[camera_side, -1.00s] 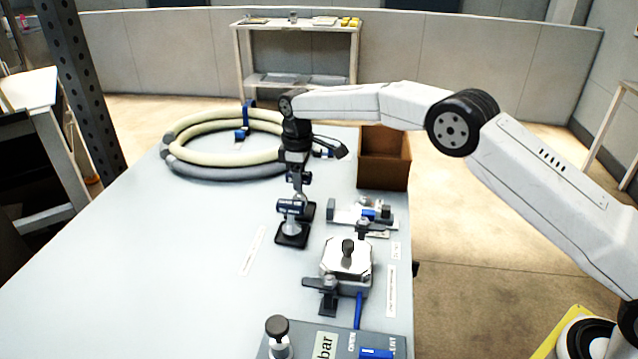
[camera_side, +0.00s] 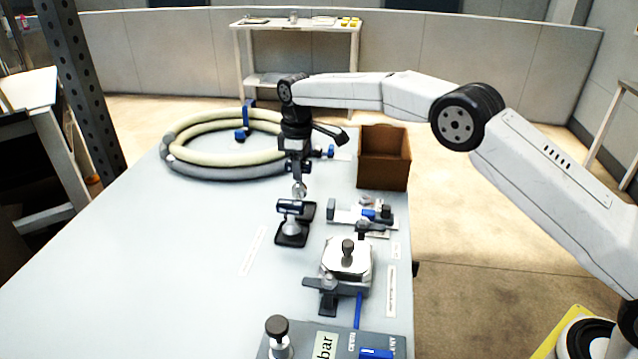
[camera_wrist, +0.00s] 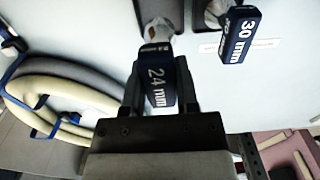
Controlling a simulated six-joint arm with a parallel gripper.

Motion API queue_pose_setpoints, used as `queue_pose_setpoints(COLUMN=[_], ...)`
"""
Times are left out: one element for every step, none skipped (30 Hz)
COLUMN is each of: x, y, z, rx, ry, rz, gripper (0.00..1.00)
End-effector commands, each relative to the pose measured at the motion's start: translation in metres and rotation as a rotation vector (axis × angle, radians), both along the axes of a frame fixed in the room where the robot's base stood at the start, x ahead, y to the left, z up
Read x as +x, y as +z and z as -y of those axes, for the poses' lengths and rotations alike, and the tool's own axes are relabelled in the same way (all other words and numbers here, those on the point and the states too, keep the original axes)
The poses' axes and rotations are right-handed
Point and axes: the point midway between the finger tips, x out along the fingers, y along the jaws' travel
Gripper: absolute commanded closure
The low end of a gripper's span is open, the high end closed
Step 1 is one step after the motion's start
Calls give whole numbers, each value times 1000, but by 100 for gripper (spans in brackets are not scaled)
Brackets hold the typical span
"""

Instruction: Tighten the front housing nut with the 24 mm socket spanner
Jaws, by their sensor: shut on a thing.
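My gripper (camera_side: 299,170) is shut on the blue handle of the 24 mm socket spanner (camera_wrist: 158,88), whose label reads clearly in the wrist view. The spanner's shiny socket end (camera_side: 299,188) shows below the gripper in the side view, above the black stand area. The 30 mm spanner (camera_wrist: 238,33), also blue-handled, stands beside it; in the side view a blue-handled spanner (camera_side: 291,207) stands on a black base. A metal housing block (camera_side: 346,262) with a dark upright knob sits nearer the camera. I cannot tell which part is the front housing nut.
A small fixture with blue parts (camera_side: 378,214) lies right of the spanner stand. A brown open box (camera_side: 384,170) stands behind it. A coiled hose (camera_side: 185,165) lies at the back left. A grey panel (camera_side: 335,345) is at the front. The table's left side is clear.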

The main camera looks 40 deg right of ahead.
Motion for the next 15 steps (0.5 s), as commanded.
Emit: queue_pose_setpoints(x=[0, 0, 0, 0, 0, 0, 0, -1, -1, -2, -3, -4, -6, -7, -9], y=[1, 1, 1, 1, 1, 2, 2, 3, 4, 5, 6, 8, 10, 12, 14], z=[0, 0, 0, 0, 0, 0, 0, 0, 1, 1, 1, 2, 2, 3, 3], rx=[1, 1, 1, 1, 1, 1, 1, 0, 1, 1, 1, 1, 1, 1, 1], ry=[0, 0, 0, 0, 1, 2, 3, 5, 9, 12, 17, 23, 29, 35, 45], rz=[2, 2, 2, 2, 2, 2, 2, 3, 4, 4, 4, 4, 4, 4, 4], gripper=[100, 100, 100, 100, 100, 100, 100, 100, 100, 100, 100, 100, 100, 100, 100])
